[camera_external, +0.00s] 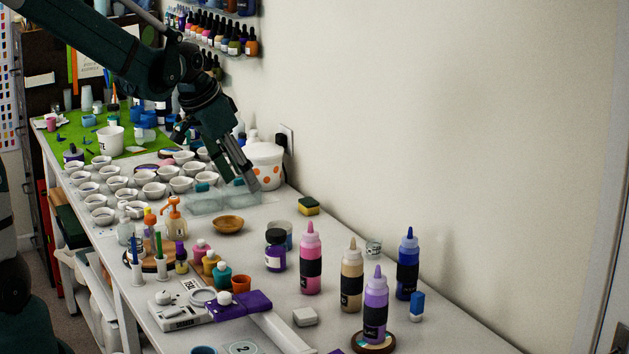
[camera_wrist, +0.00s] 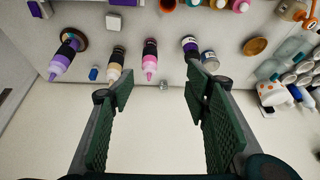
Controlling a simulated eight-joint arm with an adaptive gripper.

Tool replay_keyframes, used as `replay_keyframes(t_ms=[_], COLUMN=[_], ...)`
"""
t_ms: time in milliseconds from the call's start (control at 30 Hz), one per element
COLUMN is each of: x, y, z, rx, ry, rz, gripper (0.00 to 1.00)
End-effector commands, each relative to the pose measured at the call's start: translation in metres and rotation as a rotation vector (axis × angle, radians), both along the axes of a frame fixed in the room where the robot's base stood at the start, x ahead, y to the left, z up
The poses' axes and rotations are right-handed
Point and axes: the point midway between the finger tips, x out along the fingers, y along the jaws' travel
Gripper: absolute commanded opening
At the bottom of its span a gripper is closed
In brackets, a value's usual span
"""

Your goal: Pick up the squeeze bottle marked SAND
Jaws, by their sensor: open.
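The tan squeeze bottle (camera_external: 352,276), with a dark band whose lettering I cannot read, stands upright on the white bench, between a pink bottle (camera_external: 310,262) and a lilac bottle (camera_external: 375,309). I take it for SAND by its colour. In the wrist view the tan bottle (camera_wrist: 116,62) is left of centre, near the left finger's tip and partly hidden by it. My gripper (camera_external: 248,180) is open and empty, above the bench near the white pot with orange dots, well to the left of the tan bottle. Its two fingers also show in the wrist view (camera_wrist: 157,76).
A blue bottle (camera_external: 408,267) stands right of the tan one. A purple jar (camera_external: 275,251), a wooden bowl (camera_external: 228,224) and a sponge (camera_external: 308,206) lie between my gripper and the bottles. The wall (camera_external: 460,130) runs along the bench's back.

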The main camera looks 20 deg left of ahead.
Motion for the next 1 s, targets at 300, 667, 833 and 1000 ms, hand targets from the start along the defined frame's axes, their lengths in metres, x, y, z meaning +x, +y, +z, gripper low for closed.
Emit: replay_keyframes(t_ms=[300,667,833,1000], x=[0.022,0.036,0.038,0.038], y=[-0.062,-0.133,-0.166,-0.191], z=[-0.035,-0.083,-0.108,-0.129], rx=[0.011,0.022,0.025,0.028], ry=[0.021,0.041,0.052,0.056], rz=[-0.137,-0.294,-0.367,-0.425], gripper=[0.47,0.47,0.47,0.47])
